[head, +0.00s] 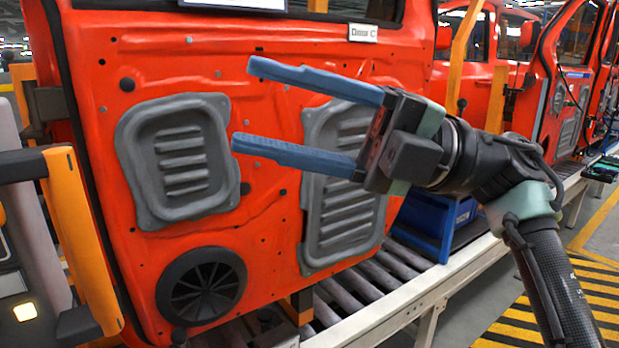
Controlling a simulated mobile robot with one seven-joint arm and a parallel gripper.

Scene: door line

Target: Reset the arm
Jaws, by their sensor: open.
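My gripper (245,106) is in the head view, with two long blue fingers spread apart and nothing between them. It points left, in front of a red door panel (265,150). My arm comes up from the lower right and bends left at the wrist. The fingers cover part of the door and of a grey ribbed cover on its right side. I cannot tell whether the fingertips touch the door.
The door carries grey ribbed covers (180,160) and a round black speaker (201,286). It stands above a roller conveyor (365,283). A blue bin (432,222) sits behind my arm. An orange-framed fixture (75,235) stands left. Yellow-black striped floor (520,325) lies at the lower right.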

